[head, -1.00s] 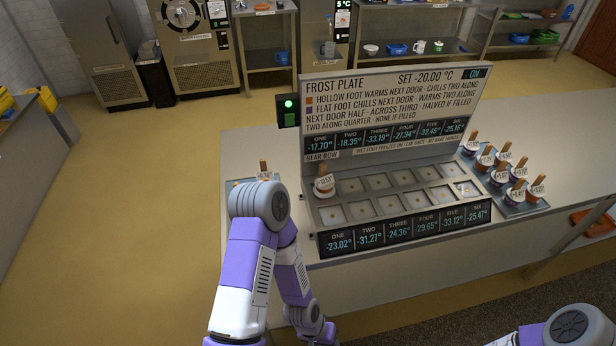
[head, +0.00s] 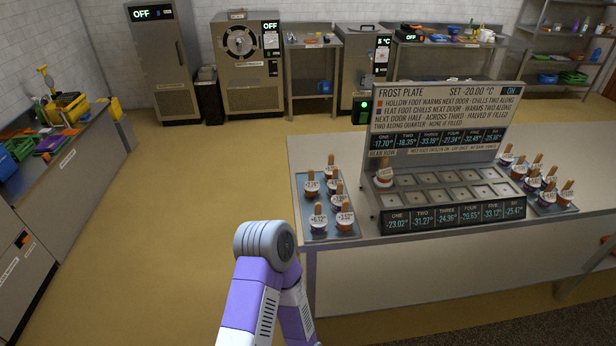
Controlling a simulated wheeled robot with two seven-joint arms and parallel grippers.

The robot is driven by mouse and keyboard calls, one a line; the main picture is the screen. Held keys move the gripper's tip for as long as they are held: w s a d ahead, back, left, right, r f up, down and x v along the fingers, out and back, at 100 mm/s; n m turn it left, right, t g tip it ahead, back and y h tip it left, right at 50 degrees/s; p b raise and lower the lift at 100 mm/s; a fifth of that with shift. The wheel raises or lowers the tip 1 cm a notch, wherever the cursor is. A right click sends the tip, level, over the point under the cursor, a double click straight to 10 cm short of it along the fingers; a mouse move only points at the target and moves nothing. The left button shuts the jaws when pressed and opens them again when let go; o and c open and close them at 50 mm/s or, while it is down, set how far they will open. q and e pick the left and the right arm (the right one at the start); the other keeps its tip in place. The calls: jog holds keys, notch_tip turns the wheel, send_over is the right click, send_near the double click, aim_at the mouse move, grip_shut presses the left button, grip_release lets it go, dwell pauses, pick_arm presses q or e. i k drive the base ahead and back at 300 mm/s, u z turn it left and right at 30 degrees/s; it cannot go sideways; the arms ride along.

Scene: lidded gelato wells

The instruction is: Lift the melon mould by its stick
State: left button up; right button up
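Several small cup-shaped moulds with upright wooden sticks and white labels stand on a left tray (head: 330,235), among them a front-left mould (head: 318,222) and a front-right mould (head: 345,221). One mould (head: 383,178) sits in the rear-row well under ONE on the frost plate (head: 425,199). More moulds, such as one at the front (head: 546,199), stand on a right tray (head: 562,209). The labels are too small to tell which mould is melon. My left arm reaches up from the bottom centre, its elbow below the left tray. Neither gripper is in view.
The other wells of the plate look empty. The display board (head: 440,110) rises behind the wells. The white counter (head: 430,265) is bare in front of the plate. A side bench (head: 60,165) with yellow and green items stands at the left. The floor between is clear.

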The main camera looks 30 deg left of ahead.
aim_at(329, 169)
jog(key=u, duration=1.05)
jog(key=i, duration=0.2)
jog(key=u, duration=0.1)
